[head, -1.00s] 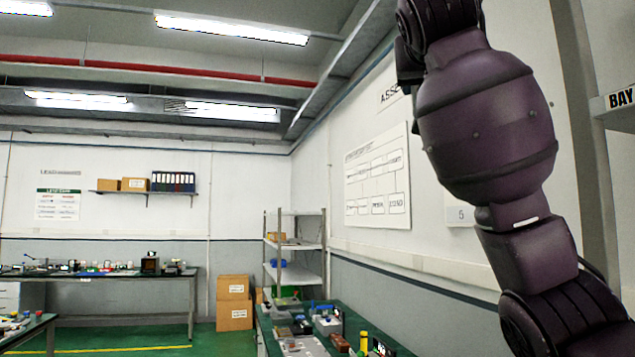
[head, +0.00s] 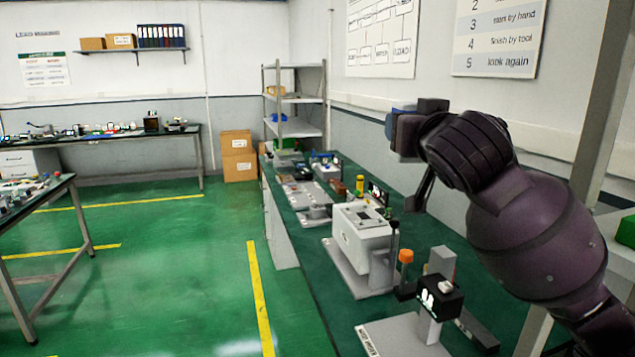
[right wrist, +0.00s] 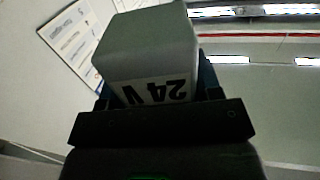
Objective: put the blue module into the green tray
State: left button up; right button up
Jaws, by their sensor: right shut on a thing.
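My right gripper (right wrist: 158,118) is shut on a block-shaped module (right wrist: 145,48) in the right wrist view. The module's near faces look grey, with an upside-down "24 V" label, and some dark blue shows beside it. In the head view my right gripper (head: 412,128) is raised above the bench, and a small blue patch (head: 390,124) shows at its end. A green object (head: 626,232) is cut off by the right edge; I cannot tell whether it is the green tray. My left gripper is not in view.
A long green-topped bench (head: 345,325) runs away below my right arm. On it stand a white box-shaped machine (head: 360,235), an orange-capped post (head: 406,257) and a small black device (head: 440,297). A grey shelf rack (head: 296,98) stands at the back.

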jog(key=s+d+f, duration=0.2)
jog(key=s+f, duration=0.2)
jog(key=f, duration=0.9)
jog(key=s+d+f, duration=0.2)
jog(key=s+f, duration=0.2)
jog(key=f, duration=0.9)
jog(key=s+d+f+h+b, duration=0.1)
jog(key=s+f, duration=0.3)
jog(key=f, duration=0.8)
jog(key=shift+s+d+f+m, duration=0.3)
jog(key=shift+d+f+m, duration=0.1)
jog(key=shift+d, duration=0.1)
jog(key=shift+d, duration=0.1)
